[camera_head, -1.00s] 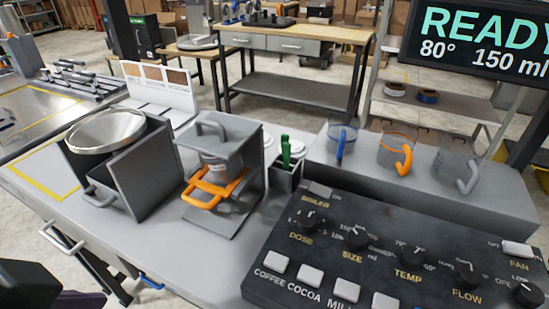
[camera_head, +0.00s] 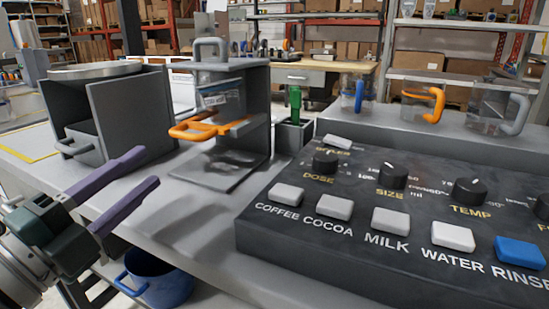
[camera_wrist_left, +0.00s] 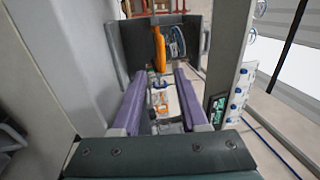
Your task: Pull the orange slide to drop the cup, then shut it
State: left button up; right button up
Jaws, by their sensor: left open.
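The grey dispenser (camera_head: 257,110) stands left of the centre in the head view. Its orange slide (camera_head: 195,131) has a loop handle that sticks out at the front left, and it also shows upright in the left wrist view (camera_wrist_left: 159,50). A clear container with a label (camera_head: 214,98) sits inside above the slide. A blurred shape shows below the slide; I cannot tell whether it is a cup. My left gripper (camera_head: 148,169) is open and empty, with purple fingers, in front of the dispenser and apart from the handle. My right gripper is out of view.
A dark grey bin unit (camera_head: 130,110) stands left of the dispenser. A green-handled tool (camera_head: 295,104) stands in a holder at its right. The button panel (camera_head: 350,240) fills the front right. Mugs with blue, orange (camera_head: 432,104) and grey handles stand behind it. A blue bucket (camera_head: 165,282) is below the table edge.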

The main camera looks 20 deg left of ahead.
aim_at(183, 135)
pick_arm(q)
jog(key=shift+w+r, duration=0.1)
jog(key=shift+w, duration=0.15)
jog(key=w, duration=0.3)
jog(key=w+r, duration=0.1)
jog(key=w, duration=0.2)
jog(key=w+r, duration=0.1)
jog(key=w, duration=0.2)
jog(key=shift+d, duration=0.35)
grip_shut()
jog(key=shift+r, duration=0.15)
dwell(0.6)
